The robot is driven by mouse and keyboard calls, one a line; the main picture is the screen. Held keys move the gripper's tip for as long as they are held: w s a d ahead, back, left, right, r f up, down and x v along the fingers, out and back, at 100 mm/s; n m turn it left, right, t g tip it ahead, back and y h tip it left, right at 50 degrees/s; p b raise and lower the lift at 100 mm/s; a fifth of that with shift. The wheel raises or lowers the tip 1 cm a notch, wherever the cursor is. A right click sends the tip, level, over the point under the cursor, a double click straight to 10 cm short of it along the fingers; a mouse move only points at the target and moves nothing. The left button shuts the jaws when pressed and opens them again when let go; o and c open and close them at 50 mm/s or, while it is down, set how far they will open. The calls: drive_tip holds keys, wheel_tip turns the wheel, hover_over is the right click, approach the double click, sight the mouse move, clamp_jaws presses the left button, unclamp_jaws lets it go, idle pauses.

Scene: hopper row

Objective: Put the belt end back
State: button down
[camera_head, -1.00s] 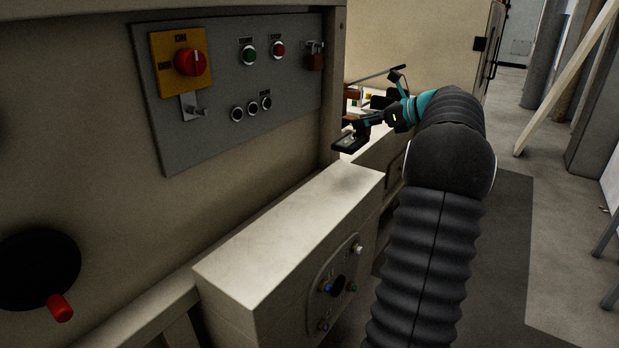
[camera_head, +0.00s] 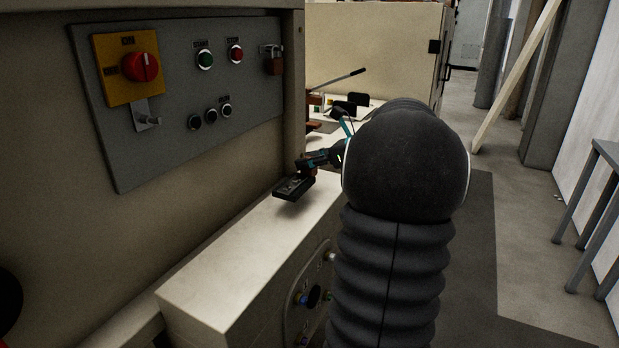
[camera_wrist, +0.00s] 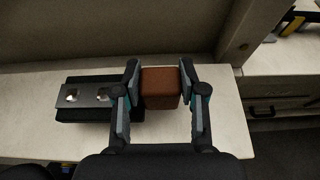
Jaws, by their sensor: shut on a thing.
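My gripper (camera_wrist: 160,72) is shut on a reddish-brown block (camera_wrist: 160,92), with one finger on each side. A black piece with a metal plate bearing two holes (camera_wrist: 85,95) lies just left of the fingers in the wrist view. It looks like the belt end, but the left finger hides whether it joins the brown block. In the head view, the black piece (camera_head: 294,188) shows beside my gripper (camera_head: 304,167), over the far end of the pale ledge (camera_head: 235,250). I cannot tell whether it touches the ledge.
A grey control panel (camera_head: 175,130) with a red switch (camera_head: 139,67), buttons and a red padlock (camera_head: 273,64) is on the machine wall at left. A further bench with a thin lever (camera_head: 338,80) is beyond the ledge. The near ledge top is clear.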

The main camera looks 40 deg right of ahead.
sight(315, 174)
drive_tip(key=shift+s+a+f, duration=0.1)
drive_tip(key=shift+f, duration=1.95)
drive_tip(key=shift+f, duration=0.1)
drive_tip(key=c, duration=0.7)
unclamp_jaws()
drive_tip(key=shift+o, duration=0.2)
drive_tip(key=v, duration=1.2)
